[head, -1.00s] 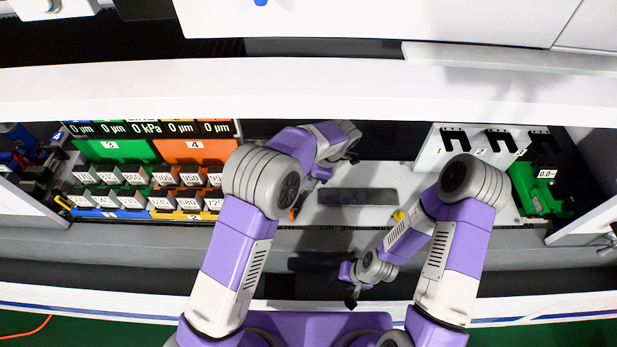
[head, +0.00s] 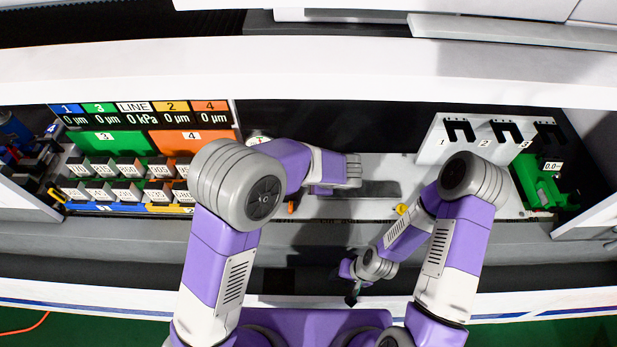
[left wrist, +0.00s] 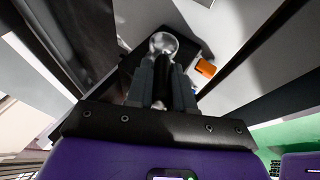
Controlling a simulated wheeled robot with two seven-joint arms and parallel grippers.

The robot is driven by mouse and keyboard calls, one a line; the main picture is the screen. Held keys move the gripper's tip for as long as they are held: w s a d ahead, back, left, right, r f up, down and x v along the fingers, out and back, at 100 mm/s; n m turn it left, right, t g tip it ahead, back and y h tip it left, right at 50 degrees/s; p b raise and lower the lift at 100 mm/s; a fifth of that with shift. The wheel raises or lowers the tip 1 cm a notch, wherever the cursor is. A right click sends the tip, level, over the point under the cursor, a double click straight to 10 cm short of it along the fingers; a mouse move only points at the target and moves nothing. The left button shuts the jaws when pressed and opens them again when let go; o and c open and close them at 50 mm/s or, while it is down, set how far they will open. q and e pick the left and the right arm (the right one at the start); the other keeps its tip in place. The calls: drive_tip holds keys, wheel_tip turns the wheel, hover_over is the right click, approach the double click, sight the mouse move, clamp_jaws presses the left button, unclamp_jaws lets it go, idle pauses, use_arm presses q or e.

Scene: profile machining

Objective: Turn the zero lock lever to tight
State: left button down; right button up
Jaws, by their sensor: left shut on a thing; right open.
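My left gripper shows in the left wrist view (left wrist: 162,70), its fingers shut on a pale, round-ended piece (left wrist: 163,43). What this piece is, I cannot tell for sure. In the head view my left forearm reaches over the middle of the bench and hides that gripper. My right gripper (head: 352,296) is small, dark and open, low near the bench's front edge, with nothing seen in it. An orange part (head: 291,208) sits just below my left arm, and a yellow part (head: 401,209) sits farther right. I cannot make out which part is the zero lock lever.
A green gauge (head: 541,187) with a small display stands at the right. A white numbered rack (head: 432,140) with black slots is beside it. Several labelled blocks fill a tray at the left, below a display panel (head: 134,120). An orange block (left wrist: 206,68) is near my left fingers.

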use_arm(q)
drive_tip(key=c, duration=1.1)
unclamp_jaws()
drive_tip(key=shift+r, duration=0.1)
drive_tip(key=v, duration=0.7)
drive_tip(key=shift+s+d+r+p, duration=0.1)
drive_tip(key=shift+r+p, duration=0.05)
drive_tip(key=shift+p, duration=0.2)
